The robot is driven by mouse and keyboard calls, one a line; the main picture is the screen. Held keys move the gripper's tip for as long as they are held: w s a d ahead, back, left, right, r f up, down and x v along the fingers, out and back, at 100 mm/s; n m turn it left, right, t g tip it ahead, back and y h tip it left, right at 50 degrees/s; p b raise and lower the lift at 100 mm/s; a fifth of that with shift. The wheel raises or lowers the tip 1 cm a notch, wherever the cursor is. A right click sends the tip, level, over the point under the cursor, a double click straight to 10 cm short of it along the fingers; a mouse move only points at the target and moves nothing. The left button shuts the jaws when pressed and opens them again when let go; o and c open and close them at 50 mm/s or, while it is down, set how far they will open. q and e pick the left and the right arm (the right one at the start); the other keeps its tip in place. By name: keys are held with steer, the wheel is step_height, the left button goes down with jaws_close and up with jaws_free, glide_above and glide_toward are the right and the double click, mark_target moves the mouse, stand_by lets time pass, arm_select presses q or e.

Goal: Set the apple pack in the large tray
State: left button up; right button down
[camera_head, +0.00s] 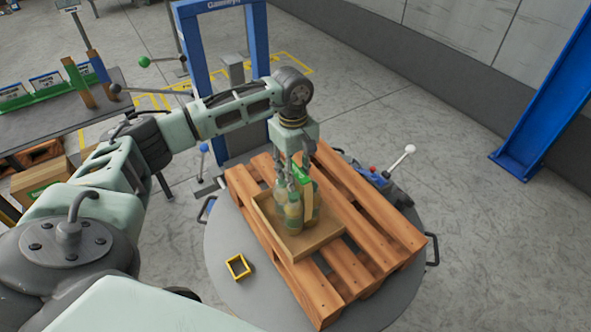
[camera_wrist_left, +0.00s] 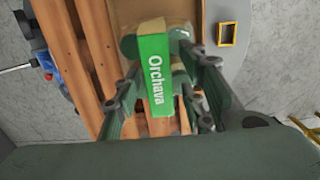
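The apple pack (camera_head: 293,212) is a set of green-yellow bottles with a green carrier panel. It looks upright inside the brown cardboard tray (camera_head: 312,243), towards its far side; whether it touches the tray floor is hard to tell. In the left wrist view the green panel (camera_wrist_left: 155,75) reads "Orchava". My left gripper (camera_head: 296,174) points down over the pack. Its fingers (camera_wrist_left: 160,75) are spread on both sides of the panel, with a visible gap at the right finger. The pack's lower part is hidden in the left wrist view. My right gripper is not in view.
The tray sits on a wooden pallet (camera_head: 382,218) on a round grey turntable (camera_head: 228,240). A small yellow square frame (camera_head: 238,267) lies on the turntable. A blue post frame (camera_head: 262,40) stands behind, a blue beam (camera_head: 548,95) at right. A workbench (camera_head: 50,120) is at left.

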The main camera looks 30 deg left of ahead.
arm_select(q)
steer(key=shift+r, duration=0.25)
step_height(320, 180, up, 12)
steer(key=b, duration=0.4)
steer(key=shift+w+a, duration=0.15)
steer(key=shift+a, duration=0.15)
steer(key=shift+f, duration=0.2)
